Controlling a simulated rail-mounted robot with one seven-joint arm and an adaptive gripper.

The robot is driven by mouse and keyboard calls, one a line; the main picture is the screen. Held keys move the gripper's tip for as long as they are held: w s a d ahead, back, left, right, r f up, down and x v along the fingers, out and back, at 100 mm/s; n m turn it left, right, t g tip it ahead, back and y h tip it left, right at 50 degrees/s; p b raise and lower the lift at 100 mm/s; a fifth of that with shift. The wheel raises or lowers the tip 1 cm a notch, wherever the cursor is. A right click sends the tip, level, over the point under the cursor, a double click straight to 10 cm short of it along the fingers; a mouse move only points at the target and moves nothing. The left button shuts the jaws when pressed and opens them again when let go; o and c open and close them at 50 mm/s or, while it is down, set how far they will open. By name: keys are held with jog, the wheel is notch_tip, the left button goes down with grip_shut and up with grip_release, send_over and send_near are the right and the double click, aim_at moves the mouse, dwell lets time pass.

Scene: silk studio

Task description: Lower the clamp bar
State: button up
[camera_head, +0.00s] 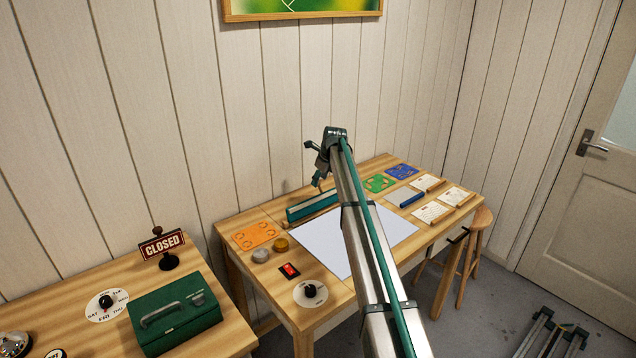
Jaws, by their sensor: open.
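The clamp bar (313,206) is a long green bar with a pale edge, at the back of the right-hand wooden table, behind a large white sheet (345,242). It looks raised a little above a wooden strip at its front, but the gap is too small to judge. My gripper (318,184) is small in view, open and empty, just above the right part of the bar. I cannot tell whether it touches the bar. My arm crosses in front and hides part of the sheet and perhaps the bar's right end.
An orange stencil (254,235), two small jars (281,244), a red switch (289,271) and a dial (310,292) are at the table's left. Green (379,183) and blue (401,172) stencils and several cards (432,212) lie right. A green box (175,312) sits on the left table.

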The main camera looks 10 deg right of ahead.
jog(key=shift+p+x, duration=0.35)
jog(key=shift+x, duration=1.55)
jog(key=shift+c, duration=0.2)
grip_shut()
